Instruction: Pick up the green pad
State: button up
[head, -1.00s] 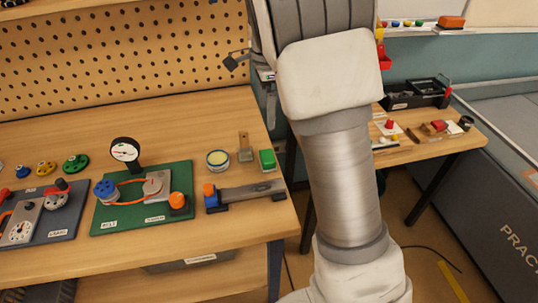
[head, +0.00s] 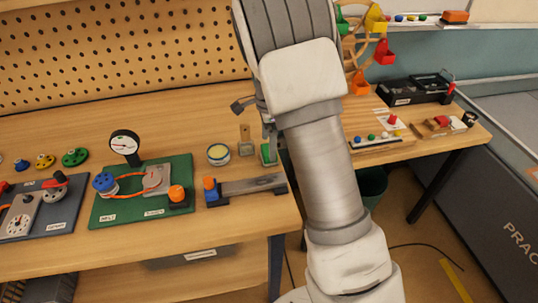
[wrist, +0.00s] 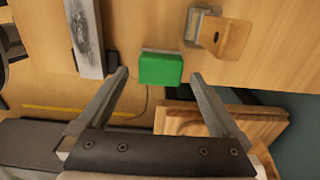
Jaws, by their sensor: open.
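The green pad (head: 266,153) lies at the right end of the wooden workbench, partly hidden by my gripper (head: 269,137) in the head view. In the wrist view the green pad (wrist: 161,69) shows as a green block with a pale strip along its far side. My gripper (wrist: 160,76) is open, with one finger on each side of the pad. Both fingertips look apart from it, and nothing is held. How far the fingertips are above the bench is hard to tell.
A wooden block with a metal plate (head: 246,140) stands close left of the pad, a round tin (head: 218,154) beyond it. The bench's right edge is close to the pad.

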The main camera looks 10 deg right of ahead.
notch_tip(320, 180, down, 4)
jog(key=shift+r, duration=0.15)
jog(key=c, duration=1.2)
jog(key=shift+r, duration=0.2)
notch_tip(320, 180, up, 4)
jog(key=shift+r, duration=0.15)
jog(key=s+d+r, duration=0.2)
jog(key=d, duration=0.1)
jog(key=s+d+r, duration=0.2)
jog(key=s, duration=0.1)
jog(key=s+d+r, duration=0.2)
jog(key=s+d, duration=0.1)
jog(key=shift+d+r+p, duration=0.2)
jog(key=shift+d+p, duration=0.15)
jog(key=shift+w, duration=0.1)
jog(key=o, duration=0.7)
jog(key=c, duration=0.5)
